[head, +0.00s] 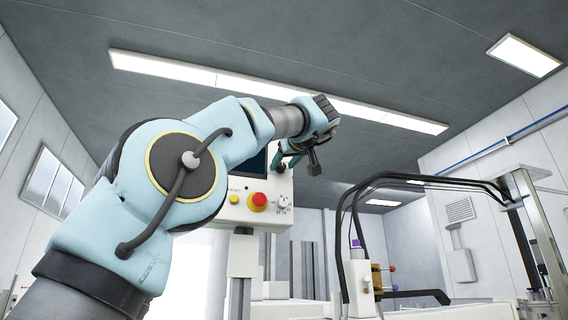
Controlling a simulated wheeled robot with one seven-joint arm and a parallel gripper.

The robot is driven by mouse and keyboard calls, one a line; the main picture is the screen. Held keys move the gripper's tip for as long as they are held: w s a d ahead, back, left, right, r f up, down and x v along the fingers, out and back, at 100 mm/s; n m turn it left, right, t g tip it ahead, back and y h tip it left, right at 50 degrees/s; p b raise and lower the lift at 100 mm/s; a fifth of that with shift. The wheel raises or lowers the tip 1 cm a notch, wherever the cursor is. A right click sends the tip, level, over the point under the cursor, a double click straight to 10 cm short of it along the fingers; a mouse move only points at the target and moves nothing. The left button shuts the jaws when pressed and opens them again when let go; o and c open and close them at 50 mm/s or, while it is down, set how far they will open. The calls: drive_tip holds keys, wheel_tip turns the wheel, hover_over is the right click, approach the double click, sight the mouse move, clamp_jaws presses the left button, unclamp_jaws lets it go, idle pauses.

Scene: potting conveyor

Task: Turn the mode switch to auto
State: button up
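The mode switch looks to be the small pale rotary knob (284,201) with small dark marks around it, at the lower right of the white control box (271,219) in the head view. The marks are too small to read, so I cannot tell its setting. My gripper (287,163) is above the knob in the picture, in front of the upper right part of the box. It is small and partly hidden by my own wrist. I see no contact with the knob, and I cannot tell whether the fingers are open or shut.
A red button on a yellow base (257,202) sits just left of the knob. A yellow button (233,199) is farther left. A dark screen (256,163) is partly hidden behind my arm. Black curved tubing (345,215) and a metal frame (541,235) stand to the right.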

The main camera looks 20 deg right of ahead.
clamp_jaws()
drive_tip(key=shift+m, duration=0.3)
idle(0.3)
drive_tip(key=m, duration=0.3)
drive_tip(key=shift+r+p, duration=0.1)
drive_tip(key=shift+p, duration=0.25)
drive_tip(key=m, duration=0.5)
drive_tip(key=shift+p, duration=0.35)
drive_tip(key=m, duration=0.4)
drive_tip(key=shift+m, duration=2.6)
drive_tip(key=shift+o, duration=0.9)
unclamp_jaws()
